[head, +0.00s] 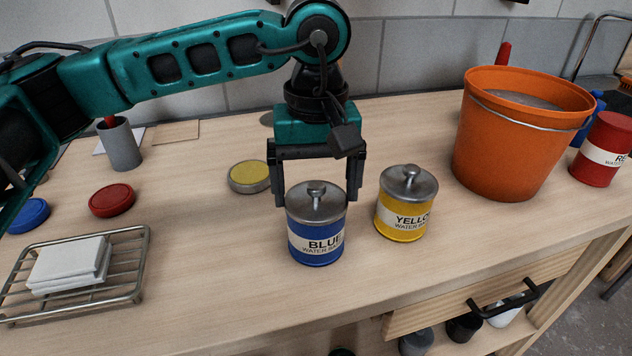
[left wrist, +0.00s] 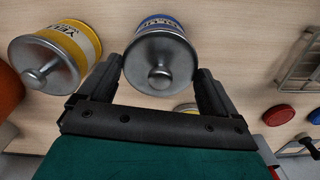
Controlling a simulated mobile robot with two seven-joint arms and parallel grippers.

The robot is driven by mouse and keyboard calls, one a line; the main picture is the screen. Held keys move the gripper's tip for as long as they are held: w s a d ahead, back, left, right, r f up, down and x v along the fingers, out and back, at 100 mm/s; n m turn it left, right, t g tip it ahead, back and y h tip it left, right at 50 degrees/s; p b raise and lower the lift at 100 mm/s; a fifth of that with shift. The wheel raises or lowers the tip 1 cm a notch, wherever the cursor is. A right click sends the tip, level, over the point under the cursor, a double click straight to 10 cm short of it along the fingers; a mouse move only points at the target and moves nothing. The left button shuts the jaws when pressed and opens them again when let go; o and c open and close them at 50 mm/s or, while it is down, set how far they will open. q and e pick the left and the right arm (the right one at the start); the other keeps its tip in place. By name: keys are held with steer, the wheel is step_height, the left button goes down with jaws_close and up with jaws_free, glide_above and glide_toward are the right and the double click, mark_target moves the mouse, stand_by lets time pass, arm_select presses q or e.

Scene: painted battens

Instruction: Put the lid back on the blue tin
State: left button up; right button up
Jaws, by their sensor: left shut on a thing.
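The blue tin (head: 317,247) stands upright on the worktop, its label reading BLUE. Its grey metal lid (head: 303,213) with a round knob is at the tin's mouth and looks level; I cannot tell whether it is fully seated. My left gripper (head: 318,194) points down from above and is shut on the lid, one finger at each side of the rim. In the left wrist view the lid (left wrist: 158,75) lies between the fingertips, with the blue tin (left wrist: 160,22) behind it. My right gripper is not in view.
A lidded yellow tin (head: 402,221) stands close on the right. An orange bucket (head: 510,150) and a red tin (head: 598,165) are further right.

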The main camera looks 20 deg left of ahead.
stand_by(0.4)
arm_select(q)
steer(key=o, duration=0.7)
steer(key=shift+r+p, duration=2.05)
steer(key=shift+r, duration=1.45)
steer(key=shift+c, duration=0.5)
jaws_close()
